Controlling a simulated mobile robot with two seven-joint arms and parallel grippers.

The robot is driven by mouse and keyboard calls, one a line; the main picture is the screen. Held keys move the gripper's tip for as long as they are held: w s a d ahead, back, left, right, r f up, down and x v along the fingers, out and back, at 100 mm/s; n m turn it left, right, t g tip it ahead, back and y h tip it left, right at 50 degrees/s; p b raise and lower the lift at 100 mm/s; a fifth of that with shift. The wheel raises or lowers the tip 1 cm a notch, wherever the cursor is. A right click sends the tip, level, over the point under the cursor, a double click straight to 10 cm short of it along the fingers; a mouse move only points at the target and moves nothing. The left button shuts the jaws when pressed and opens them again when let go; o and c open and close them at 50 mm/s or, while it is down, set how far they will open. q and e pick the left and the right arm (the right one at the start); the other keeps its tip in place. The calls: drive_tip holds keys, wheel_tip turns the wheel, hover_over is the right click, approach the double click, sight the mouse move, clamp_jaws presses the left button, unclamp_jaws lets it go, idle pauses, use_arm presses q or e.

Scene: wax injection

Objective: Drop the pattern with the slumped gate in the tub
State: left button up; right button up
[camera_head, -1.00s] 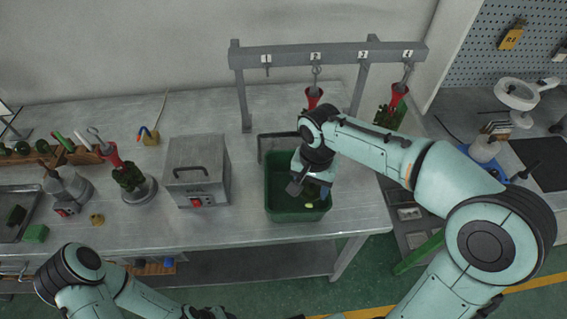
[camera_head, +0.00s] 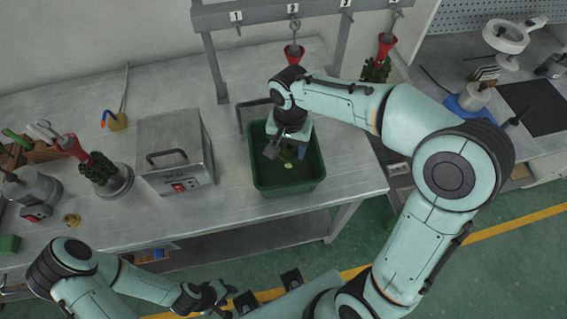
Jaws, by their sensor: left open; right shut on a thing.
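The green tub (camera_head: 258,181) stands on the bench, in the middle of the view. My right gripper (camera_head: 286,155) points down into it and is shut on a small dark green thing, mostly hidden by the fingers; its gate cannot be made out. A small light green piece (camera_head: 288,165) shows just below the fingers. A dark green pattern with a red cup (camera_head: 100,169) is on a round grey stand at the left. Another green pattern (camera_head: 376,69) hangs under a red cup at hook 4. My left gripper (camera_head: 213,297) is open and empty, in front of the bench.
A grey rack (camera_head: 262,15) with numbered hooks stands behind the tub; a red cup (camera_head: 294,53) hangs at hook 2. A grey metal box (camera_head: 176,150) with a red switch stands left of the tub.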

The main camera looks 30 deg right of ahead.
use_arm(q)
drive_tip(key=shift+f, duration=0.15)
use_arm(e)
drive_tip(key=shift+w+f, duration=0.1)
drive_tip(key=shift+f, duration=0.05)
drive_tip(key=o, duration=1.1)
use_arm(q)
drive_tip(key=w+r+p, duration=0.1)
drive_tip(key=r+p, duration=0.1)
drive_tip(key=shift+w+r, duration=0.3)
drive_tip(key=shift+w, duration=0.05)
use_arm(e)
wheel_tip(320, 180, up, 13)
drive_tip(key=shift+r, duration=0.2)
use_arm(q)
drive_tip(key=shift+s, duration=0.1)
